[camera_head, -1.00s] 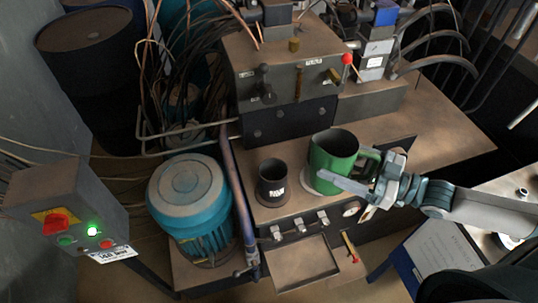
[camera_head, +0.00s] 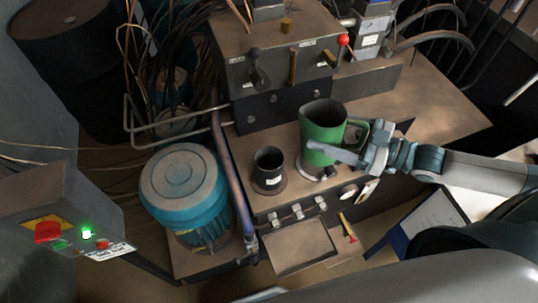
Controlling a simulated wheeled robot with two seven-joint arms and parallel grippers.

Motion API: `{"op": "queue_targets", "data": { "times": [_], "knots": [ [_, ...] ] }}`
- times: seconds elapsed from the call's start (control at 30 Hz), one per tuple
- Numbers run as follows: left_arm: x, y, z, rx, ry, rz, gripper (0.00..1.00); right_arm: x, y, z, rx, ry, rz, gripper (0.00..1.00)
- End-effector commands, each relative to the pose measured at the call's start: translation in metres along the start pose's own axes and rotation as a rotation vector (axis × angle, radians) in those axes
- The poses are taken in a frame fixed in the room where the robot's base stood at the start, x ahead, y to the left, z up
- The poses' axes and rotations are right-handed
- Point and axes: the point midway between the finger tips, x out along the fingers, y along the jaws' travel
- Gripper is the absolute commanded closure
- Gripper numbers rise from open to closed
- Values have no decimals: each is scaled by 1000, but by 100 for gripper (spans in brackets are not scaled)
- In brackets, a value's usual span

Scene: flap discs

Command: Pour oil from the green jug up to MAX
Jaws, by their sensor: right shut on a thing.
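The green jug (camera_head: 322,128) is upright or nearly so, slightly above the grey-brown tank top, right of the black filler neck (camera_head: 268,162). The filler neck is open at the top and has a small white label. My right gripper (camera_head: 345,154) comes in from the right and is shut on the jug at its handle side. One finger shows across the front of the jug; the other is hidden. The oil inside the jug cannot be seen. No MAX mark can be read. A small grey piece at the bottom edge may be my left gripper (camera_head: 262,295).
A valve block (camera_head: 275,70) with levers and a red knob stands behind the filler neck. A blue motor (camera_head: 184,190) stands to the left. A control box (camera_head: 60,215) with a green light is at far left. A clipboard (camera_head: 432,222) lies at right.

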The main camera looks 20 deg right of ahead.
Motion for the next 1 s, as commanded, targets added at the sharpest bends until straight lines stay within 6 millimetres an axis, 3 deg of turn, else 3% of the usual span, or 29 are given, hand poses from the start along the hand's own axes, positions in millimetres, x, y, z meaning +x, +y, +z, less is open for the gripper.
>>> {"op": "queue_targets", "data": {
  "times": [0.27,0.63,1.0],
  "knots": [
    [-22,0,-2,0,0,0,69,6,-2,-15,-39,-127,-6,69],
    [-25,1,-3,0,1,1,69,23,-6,-16,-102,-357,-12,69],
    [-51,0,-6,0,1,1,69,38,-10,-17,-147,-539,-15,69]
  ]
}}
